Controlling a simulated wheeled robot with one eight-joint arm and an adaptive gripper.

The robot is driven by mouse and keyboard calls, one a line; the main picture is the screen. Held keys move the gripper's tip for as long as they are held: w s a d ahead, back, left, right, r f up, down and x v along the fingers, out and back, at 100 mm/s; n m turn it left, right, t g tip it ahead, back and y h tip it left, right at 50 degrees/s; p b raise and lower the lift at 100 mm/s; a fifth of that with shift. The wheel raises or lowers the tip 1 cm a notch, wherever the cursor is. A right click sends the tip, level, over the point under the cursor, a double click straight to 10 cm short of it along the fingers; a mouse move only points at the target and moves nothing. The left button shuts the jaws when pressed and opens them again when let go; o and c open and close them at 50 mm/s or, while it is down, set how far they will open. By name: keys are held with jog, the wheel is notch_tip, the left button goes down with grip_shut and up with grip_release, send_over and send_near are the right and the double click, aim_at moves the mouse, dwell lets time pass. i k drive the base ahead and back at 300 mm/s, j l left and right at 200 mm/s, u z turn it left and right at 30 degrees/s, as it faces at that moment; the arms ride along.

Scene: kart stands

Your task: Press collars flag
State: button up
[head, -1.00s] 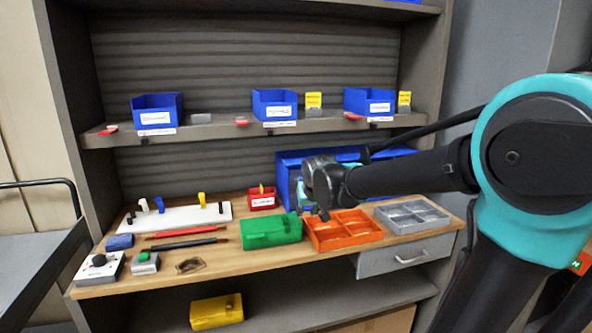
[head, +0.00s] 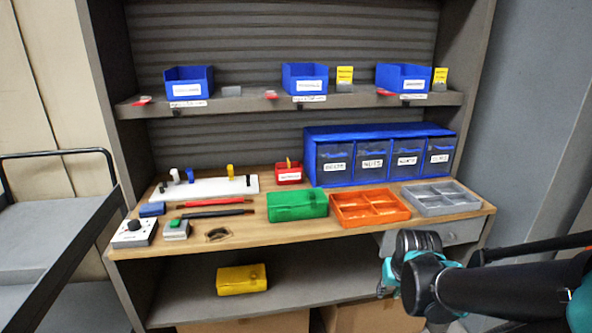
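Three small red flag-like pieces lie along the front of the upper shelf: a left red flag (head: 142,101), a middle red flag (head: 271,95) and a right red flag (head: 384,92). Each is beside a blue open bin: the left bin (head: 190,77), the middle bin (head: 305,73) and the right bin (head: 404,75). The bin labels are too small to read, so I cannot tell which one is for collars. My gripper (head: 392,274) is low at the right, in front of the grey drawer and well below the shelf. Its fingers are not clear enough to tell open from shut.
The wooden worktop (head: 330,228) carries a green case (head: 297,206), an orange tray (head: 369,223), a grey tray (head: 440,208) and a blue drawer cabinet (head: 380,135). Yellow cards (head: 344,74) stand on the shelf. A yellow case (head: 242,279) lies below. A cart (head: 50,235) stands left.

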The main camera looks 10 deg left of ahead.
aim_at(146, 100)
jog(key=u, duration=1.45)
